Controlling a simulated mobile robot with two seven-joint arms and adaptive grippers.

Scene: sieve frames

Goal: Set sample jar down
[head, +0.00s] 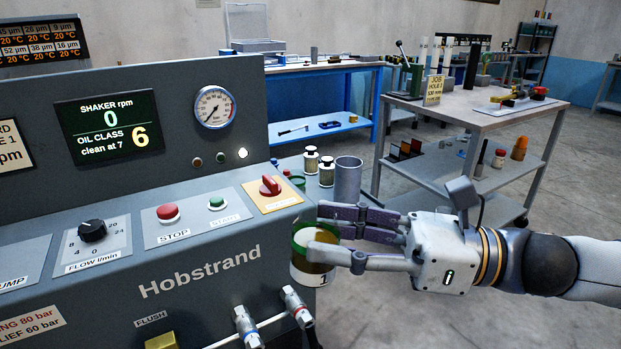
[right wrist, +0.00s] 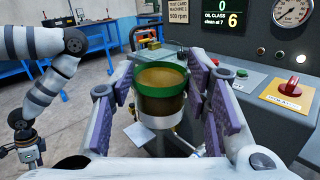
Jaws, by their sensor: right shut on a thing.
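The sample jar (head: 312,270) has a green rim, amber contents and a white label with a 1. My right gripper (head: 325,237) is shut on it, with fingers on both sides, just off the right end of the Hobstrand machine's panel (head: 190,255). In the right wrist view the jar (right wrist: 160,95) is upright between the purple-padded fingers (right wrist: 163,98), with its open top and brownish oil showing. The jar's underside is hidden in the head view.
A red knob (head: 270,187) and hose fittings (head: 297,305) are close to the jar. A grey cart (head: 480,120) stands behind.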

